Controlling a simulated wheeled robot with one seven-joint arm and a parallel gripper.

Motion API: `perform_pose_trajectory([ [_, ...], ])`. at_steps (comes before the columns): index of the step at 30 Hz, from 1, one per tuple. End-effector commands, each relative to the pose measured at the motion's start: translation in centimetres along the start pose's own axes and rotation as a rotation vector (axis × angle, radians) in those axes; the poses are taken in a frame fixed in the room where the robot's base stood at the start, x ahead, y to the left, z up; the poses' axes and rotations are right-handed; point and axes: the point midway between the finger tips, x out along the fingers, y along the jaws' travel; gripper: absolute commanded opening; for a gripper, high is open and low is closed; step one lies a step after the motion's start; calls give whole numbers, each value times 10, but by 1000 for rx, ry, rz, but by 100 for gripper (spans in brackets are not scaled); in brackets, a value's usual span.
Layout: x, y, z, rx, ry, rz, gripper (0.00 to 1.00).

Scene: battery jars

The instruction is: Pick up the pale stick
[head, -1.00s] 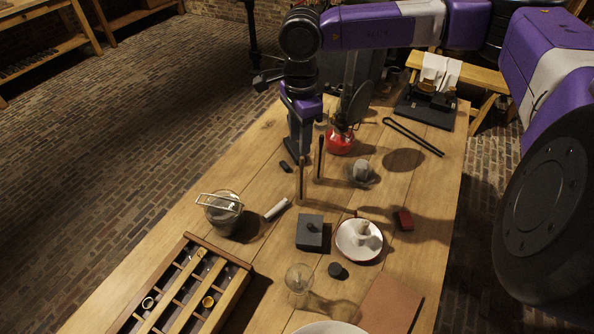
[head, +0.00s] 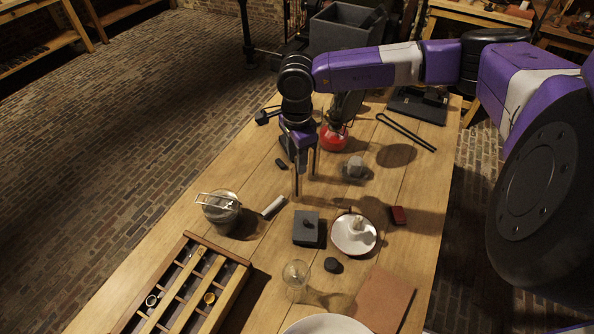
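The pale stick (head: 274,206) is a short, whitish rod. It lies slantwise on the wooden table, just right of a grey jar with a wire handle (head: 221,209). My gripper (head: 304,186) points down over the table, up and to the right of the stick in the picture. Its two thin fingers are apart with nothing seen between them. The fingertips look clear of the stick, but their exact height above the table is hard to tell. The stick is in full view.
A compartmented wooden rack (head: 243,273) stands at front left. A grey lidded box (head: 306,228), a white dish (head: 346,246), a glass (head: 295,272) and a black disc (head: 333,265) are nearby. A red-based burner (head: 334,138) and long tongs (head: 407,133) lie farther back.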

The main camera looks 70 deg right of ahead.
Motion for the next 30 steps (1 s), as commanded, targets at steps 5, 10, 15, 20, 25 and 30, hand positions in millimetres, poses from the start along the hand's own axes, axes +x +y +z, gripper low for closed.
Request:
perform_pose_trajectory([
  [5, 0, 0, 0, 0, 0, 0, 2],
  [10, 0, 0, 0, 0, 0, 0, 0],
  [15, 0, 0, 0, 0, 0, 0, 0],
  [20, -4, 0, 0, 1, -1, -1, 0],
  [25, -19, -1, 0, 0, 0, -2, 0],
  [30, -47, -1, -1, 0, 2, -4, 0],
])
